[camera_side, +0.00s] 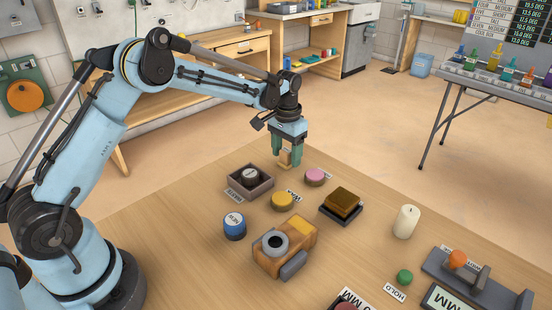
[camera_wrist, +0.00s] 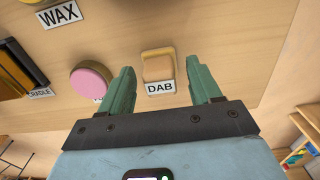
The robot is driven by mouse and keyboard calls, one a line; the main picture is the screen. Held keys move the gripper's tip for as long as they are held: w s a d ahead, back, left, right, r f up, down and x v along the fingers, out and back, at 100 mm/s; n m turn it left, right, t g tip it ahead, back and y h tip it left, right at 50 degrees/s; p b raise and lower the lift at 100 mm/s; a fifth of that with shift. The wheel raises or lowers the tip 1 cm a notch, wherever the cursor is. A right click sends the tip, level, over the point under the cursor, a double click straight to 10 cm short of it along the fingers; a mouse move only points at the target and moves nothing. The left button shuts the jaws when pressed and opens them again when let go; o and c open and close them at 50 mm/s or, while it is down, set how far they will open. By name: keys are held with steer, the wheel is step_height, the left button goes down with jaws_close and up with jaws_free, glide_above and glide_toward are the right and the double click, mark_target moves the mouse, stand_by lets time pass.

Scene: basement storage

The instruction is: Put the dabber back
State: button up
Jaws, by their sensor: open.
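A small tan wooden block (camera_wrist: 158,65), which looks like the dabber, is at the far side of the table beside the white DAB label (camera_wrist: 160,86). It also shows in the side view (camera_side: 286,158). My gripper (camera_side: 287,155) points down over it with its green fingers spread. In the wrist view my gripper (camera_wrist: 160,70) has one finger on each side of the block, with visible gaps. I cannot tell how the block's underside rests, or whether a separate holder is under it.
A pink disc (camera_side: 315,176), yellow disc (camera_side: 282,200) and grey tray (camera_side: 250,183) stand close by. A brown block (camera_side: 344,199), blue-sided pot (camera_side: 234,227), wooden dispenser (camera_side: 290,250) and candle (camera_side: 406,221) stand nearer. The table's far edge is just behind the gripper.

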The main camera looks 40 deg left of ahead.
mark_target(287, 150)
steer(key=s+d+r+t, duration=0.1)
steer(key=s+r, duration=0.2)
steer(key=r, duration=0.5)
steer(key=s+r+t, duration=0.1)
steer(key=s+r, duration=0.1)
steer(key=r, duration=0.7)
steer(key=s+d+f+t, duration=0.1)
steer(key=s+f+t, duration=0.1)
steer(key=s, duration=0.6)
steer(key=s+d+f+t, duration=0.2)
steer(key=s+t, duration=0.1)
steer(key=s, duration=0.6)
steer(key=shift+s+f, duration=0.25)
steer(key=shift+f, duration=0.1)
